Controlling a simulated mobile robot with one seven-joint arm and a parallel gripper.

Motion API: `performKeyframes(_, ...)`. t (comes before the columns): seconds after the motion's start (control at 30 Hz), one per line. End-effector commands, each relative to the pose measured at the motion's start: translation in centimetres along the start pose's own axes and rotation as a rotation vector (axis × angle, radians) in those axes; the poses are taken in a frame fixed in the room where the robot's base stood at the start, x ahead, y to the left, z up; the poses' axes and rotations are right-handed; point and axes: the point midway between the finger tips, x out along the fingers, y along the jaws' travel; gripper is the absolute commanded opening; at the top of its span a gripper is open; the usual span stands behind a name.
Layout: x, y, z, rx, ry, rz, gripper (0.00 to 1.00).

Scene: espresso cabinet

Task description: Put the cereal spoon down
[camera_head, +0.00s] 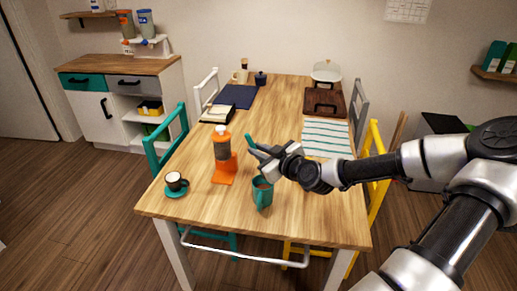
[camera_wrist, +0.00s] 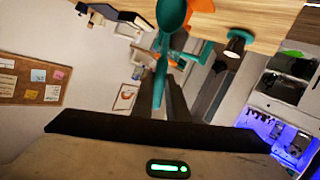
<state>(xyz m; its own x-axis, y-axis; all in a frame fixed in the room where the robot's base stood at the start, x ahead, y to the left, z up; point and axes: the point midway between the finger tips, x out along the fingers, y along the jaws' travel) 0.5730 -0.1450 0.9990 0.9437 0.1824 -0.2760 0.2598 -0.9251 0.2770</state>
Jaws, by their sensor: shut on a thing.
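My gripper (camera_head: 260,152) is above the near half of the wooden table, and its jaws are shut on the teal cereal spoon (camera_head: 249,141). In the head view only a small part of the spoon shows at the fingertips. In the wrist view the spoon (camera_wrist: 160,75) lies between the dark fingers (camera_wrist: 178,98), with its round bowl towards the top of the picture. The spoon appears held clear of the table (camera_head: 275,118).
An orange-based dispenser (camera_head: 222,160) stands left of my gripper, and a teal mug (camera_head: 262,193) stands just below it in the picture. A striped mat (camera_head: 326,138) lies at right. Bare wood shows mid-table.

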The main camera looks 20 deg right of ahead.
Motion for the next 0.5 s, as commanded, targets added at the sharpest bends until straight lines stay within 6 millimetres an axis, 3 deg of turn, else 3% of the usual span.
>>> performKeyframes(0.03,0.3,-0.3,1.1,0.002,0.0,0.0,0.0)
performKeyframes(0.5,1.9,-1.8,6.2,0.003,0.0,0.001,0.0)
